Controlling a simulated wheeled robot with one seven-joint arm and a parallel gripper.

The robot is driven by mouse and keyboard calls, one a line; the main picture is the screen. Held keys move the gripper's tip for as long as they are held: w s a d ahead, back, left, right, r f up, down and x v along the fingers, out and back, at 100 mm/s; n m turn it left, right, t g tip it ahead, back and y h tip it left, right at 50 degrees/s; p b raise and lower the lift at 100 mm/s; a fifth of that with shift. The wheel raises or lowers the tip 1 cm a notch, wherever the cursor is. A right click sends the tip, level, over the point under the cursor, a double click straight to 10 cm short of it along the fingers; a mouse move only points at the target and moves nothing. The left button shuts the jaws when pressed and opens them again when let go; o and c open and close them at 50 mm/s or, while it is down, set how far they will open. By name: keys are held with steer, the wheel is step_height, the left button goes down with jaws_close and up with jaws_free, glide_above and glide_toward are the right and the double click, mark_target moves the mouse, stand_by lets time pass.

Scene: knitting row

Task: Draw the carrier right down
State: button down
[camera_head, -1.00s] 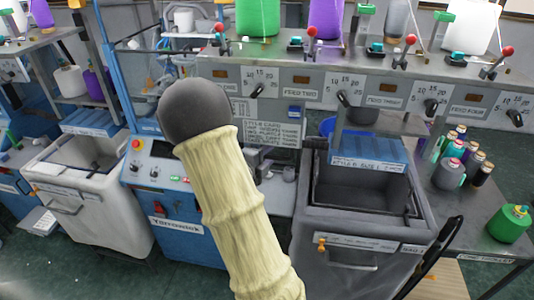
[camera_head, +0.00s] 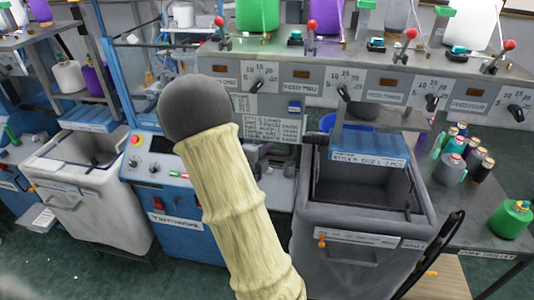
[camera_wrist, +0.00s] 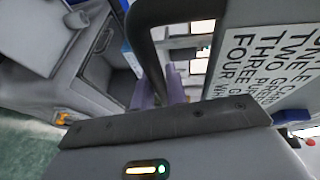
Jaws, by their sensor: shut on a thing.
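My arm crosses the middle of the head view, and my gripper is hidden there. In the wrist view my gripper (camera_wrist: 165,92) is only partly visible, its fingers beyond the dark housing edge. It is shut on a dark curved bar (camera_wrist: 145,45) that rises from the fingers and bends over at the top. The contact is mostly hidden. I cannot tell whether this bar belongs to the carrier; no other part is clearly a carrier.
A printed notice (camera_wrist: 270,65) stands close right of my gripper. The head view shows a grey bin (camera_head: 365,235), a blue control panel (camera_head: 160,170), a row of feed dials (camera_head: 345,78) and a trolley with yarn cones (camera_head: 452,170) at right.

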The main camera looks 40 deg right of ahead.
step_height(320, 180, down, 40)
steer(key=b, duration=4.2)
steer(key=shift+s, duration=0.15)
steer(key=shift+a, duration=0.1)
steer(key=c, duration=1.4)
jaws_free()
steer(key=shift+r, duration=0.1)
steer(key=p+v, duration=0.1)
steer(key=v, duration=1.6)
steer(key=shift+a+p, duration=0.2)
steer(key=shift+p, duration=0.1)
steer(key=shift+r, duration=0.1)
